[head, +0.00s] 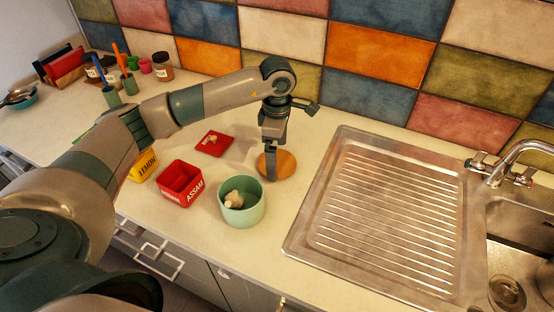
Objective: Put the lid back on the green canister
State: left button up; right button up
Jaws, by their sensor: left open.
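The green canister (241,211) stands open on the counter, left of the sink's drainboard, with a pale lumpy item inside it. A round wooden lid (287,164) is on the counter just behind and to the right of the canister. My left gripper (271,178) points down at the lid, with its fingers overlapping the lid's left part. The gripper is open. I cannot tell whether a finger touches the lid, and the far finger is mostly hidden. My right gripper is not in view.
A red tin (180,184) stands left of the canister, with a red lid (213,143) behind it. A yellow lemon tin (145,166) is partly behind my arm. The metal drainboard (385,215) and tap (510,160) are at the right. Jars and cups stand at the back left.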

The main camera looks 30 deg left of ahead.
pick_arm(q)
jog(key=shift+f, duration=0.95)
jog(key=c, duration=1)
jog(key=shift+r, duration=0.2)
